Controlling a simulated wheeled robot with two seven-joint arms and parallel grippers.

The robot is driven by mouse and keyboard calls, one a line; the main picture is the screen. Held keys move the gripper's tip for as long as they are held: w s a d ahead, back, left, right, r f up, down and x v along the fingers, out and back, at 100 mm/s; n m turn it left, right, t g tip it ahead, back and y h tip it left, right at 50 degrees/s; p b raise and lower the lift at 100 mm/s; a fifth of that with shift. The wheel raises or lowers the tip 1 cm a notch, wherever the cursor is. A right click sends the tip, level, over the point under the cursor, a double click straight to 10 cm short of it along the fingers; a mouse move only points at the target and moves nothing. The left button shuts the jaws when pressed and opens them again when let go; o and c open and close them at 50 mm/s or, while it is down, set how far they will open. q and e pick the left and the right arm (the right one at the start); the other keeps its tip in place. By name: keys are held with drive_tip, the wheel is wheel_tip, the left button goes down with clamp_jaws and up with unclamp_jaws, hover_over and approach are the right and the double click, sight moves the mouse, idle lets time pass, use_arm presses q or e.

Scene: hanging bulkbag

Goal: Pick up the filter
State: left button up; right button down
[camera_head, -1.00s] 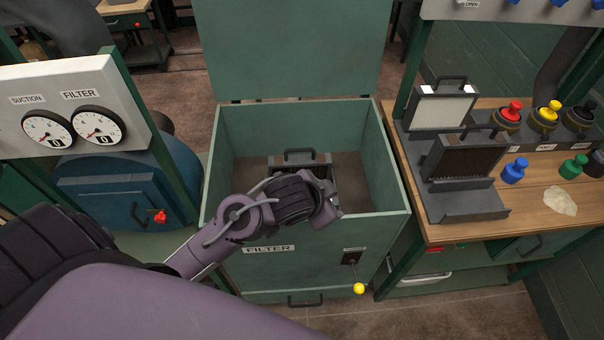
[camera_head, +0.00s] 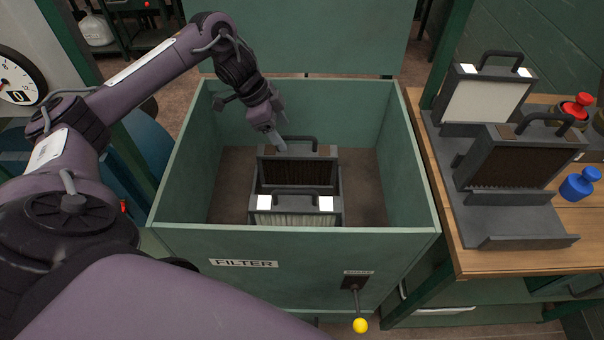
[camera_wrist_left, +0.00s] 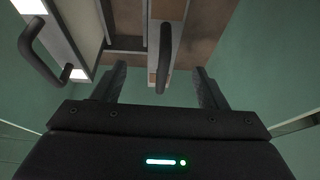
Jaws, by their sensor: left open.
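The open green box labelled FILTER (camera_head: 190,150) holds two filters. The front filter (camera_head: 297,218) has a pale pleated face, white top corners and a dark handle. The rear filter (camera_head: 325,152) is dark-framed with a dark handle (camera_head: 300,139). My left gripper (camera_head: 277,140) is open beside the rear handle, pointing down into the box. In the left wrist view, the rear handle (camera_wrist_left: 164,55) lies between the open fingers with gaps on both sides, and the front filter's handle (camera_wrist_left: 38,52) is at the left. My right gripper is not in view.
On the wooden bench (camera_head: 500,262) at right, a grey stand (camera_head: 510,225) holds a white filter (camera_head: 485,102) and a brown filter (camera_head: 515,160). A yellow-knobbed lever (camera_head: 360,325) is on the box front. The raised lid (camera_head: 330,40) stands behind the box.

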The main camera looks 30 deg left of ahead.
sight(295, 150)
use_arm(q)
drive_tip(key=shift+x, duration=1.15)
drive_tip(key=p+x, duration=0.1)
drive_tip(key=x, duration=0.3)
drive_tip(key=shift+w+d+f, duration=0.15)
drive_tip(key=shift+w+f, duration=0.05)
drive_tip(key=shift+w, duration=0.05)
drive_tip(key=shift+w+d+f, duration=0.1)
drive_tip(key=shift+w+f, duration=0.05)
drive_tip(key=shift+f, duration=0.25)
drive_tip(key=shift+r, duration=0.1)
clamp_jaws()
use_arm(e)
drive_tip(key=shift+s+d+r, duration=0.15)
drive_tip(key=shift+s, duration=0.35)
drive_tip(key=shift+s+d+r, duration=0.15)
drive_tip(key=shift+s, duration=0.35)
